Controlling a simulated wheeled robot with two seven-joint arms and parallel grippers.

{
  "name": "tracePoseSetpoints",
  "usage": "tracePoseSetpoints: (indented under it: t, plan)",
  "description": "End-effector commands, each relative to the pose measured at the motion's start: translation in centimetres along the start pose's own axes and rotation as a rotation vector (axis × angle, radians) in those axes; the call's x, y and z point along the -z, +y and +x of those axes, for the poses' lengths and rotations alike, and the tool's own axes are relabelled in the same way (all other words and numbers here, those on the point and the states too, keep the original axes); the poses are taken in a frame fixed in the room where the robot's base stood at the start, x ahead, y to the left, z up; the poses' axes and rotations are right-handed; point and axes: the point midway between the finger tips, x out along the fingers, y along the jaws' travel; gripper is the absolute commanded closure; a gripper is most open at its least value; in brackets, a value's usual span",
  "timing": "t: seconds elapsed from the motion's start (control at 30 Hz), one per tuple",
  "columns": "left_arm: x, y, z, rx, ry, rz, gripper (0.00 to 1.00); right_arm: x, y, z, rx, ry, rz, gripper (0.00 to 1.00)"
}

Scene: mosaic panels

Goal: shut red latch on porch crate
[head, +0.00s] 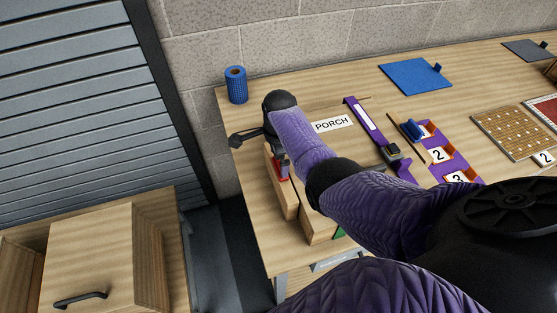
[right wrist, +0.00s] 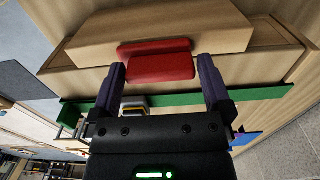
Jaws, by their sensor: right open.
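The porch crate (head: 284,197) is a pale wooden box at the left end of the bench, beside a white card reading PORCH (head: 333,124). My right arm covers much of it. The red latch (head: 283,172) is on the crate's side; in the right wrist view the red latch (right wrist: 157,67) shows as a red plate below a thin red strip, against the wood (right wrist: 165,27). My right gripper (right wrist: 161,62) is open, its two dark fingers on either side of the latch. I cannot tell whether they touch it. In the head view the right gripper (head: 277,155) is partly hidden. My left gripper is out of view.
A blue roll (head: 236,86) stands at the bench's back left corner. A purple rack (head: 398,165), numbered trays (head: 437,155), a blue panel (head: 414,76) and a tan mosaic board (head: 513,132) lie to the right. A wooden cabinet (head: 92,250) stands at lower left.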

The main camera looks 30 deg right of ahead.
Motion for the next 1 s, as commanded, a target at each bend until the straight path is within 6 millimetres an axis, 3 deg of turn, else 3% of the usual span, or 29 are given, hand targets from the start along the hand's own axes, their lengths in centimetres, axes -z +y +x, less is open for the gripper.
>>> tracePoseSetpoints:
  t: [0.27, 0.6, 1.0]
  plan:
    - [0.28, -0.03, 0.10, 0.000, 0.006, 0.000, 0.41, 0.01, -0.04, 0.27, 0.002, 0.000, 0.000, 0.00]
    - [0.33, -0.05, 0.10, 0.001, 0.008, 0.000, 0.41, 0.01, -0.03, 0.26, 0.002, 0.000, -0.001, 0.68]
    - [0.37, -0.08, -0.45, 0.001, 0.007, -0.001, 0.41, 0.21, -0.06, 0.11, 0.002, 0.000, -0.098, 0.68]
